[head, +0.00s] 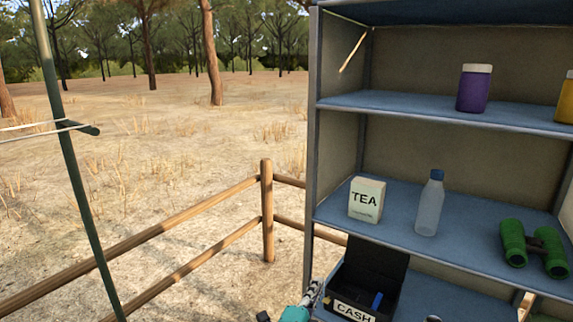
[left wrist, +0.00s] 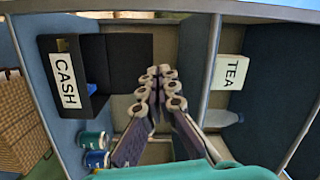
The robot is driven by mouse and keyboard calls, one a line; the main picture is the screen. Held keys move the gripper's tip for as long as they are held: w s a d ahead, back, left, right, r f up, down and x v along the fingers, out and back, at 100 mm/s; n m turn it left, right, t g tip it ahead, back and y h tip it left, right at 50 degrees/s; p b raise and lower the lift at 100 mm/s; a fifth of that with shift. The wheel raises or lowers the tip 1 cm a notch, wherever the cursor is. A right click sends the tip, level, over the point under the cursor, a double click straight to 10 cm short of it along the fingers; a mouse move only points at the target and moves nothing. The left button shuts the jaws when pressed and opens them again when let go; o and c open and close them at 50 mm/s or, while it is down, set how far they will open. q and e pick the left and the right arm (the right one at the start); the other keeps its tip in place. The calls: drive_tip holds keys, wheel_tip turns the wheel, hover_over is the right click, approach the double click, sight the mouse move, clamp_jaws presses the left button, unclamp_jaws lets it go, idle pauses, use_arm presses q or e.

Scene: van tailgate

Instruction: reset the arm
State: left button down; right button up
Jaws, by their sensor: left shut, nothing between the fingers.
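My left gripper (head: 312,294) shows at the bottom of the head view, just left of the cash box. In the left wrist view its fingers (left wrist: 161,73) are shut with nothing between them, in front of the shelf unit. My right gripper is not in view.
The shelf unit (head: 312,150) holds a purple jar (head: 474,89), a TEA box (head: 367,199), a clear bottle (head: 429,205), green binoculars (head: 533,245) and an open black CASH box (head: 354,309). Two cans (left wrist: 94,149) stand near the cash box. A wooden fence (head: 267,210) runs left over open ground.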

use_arm(q)
drive_tip(key=s+a+f+n+g+y, duration=0.25)
drive_tip(key=a+n, duration=0.25)
drive_tip(key=a, duration=0.3)
drive_tip(key=s+a+f+n+g+y, duration=0.1)
drive_tip(key=s+a+n+y, duration=0.15)
drive_tip(key=a+n, duration=0.35)
drive_tip(key=s+a+f+n+g+y, duration=0.1)
drive_tip(key=s+a+f+n+g, duration=0.2)
drive_tip(key=s, duration=0.5)
drive_tip(key=s+a+f+n+g+y, duration=0.1)
drive_tip(key=s+a+f+n+g, duration=0.2)
drive_tip(key=s+a+n, duration=0.3)
drive_tip(key=s+a+f, duration=0.1)
drive_tip(key=s+a, duration=0.1)
drive_tip(key=s, duration=0.1)
drive_tip(key=shift+s+y, duration=0.15)
drive_tip(key=shift+y, duration=0.15)
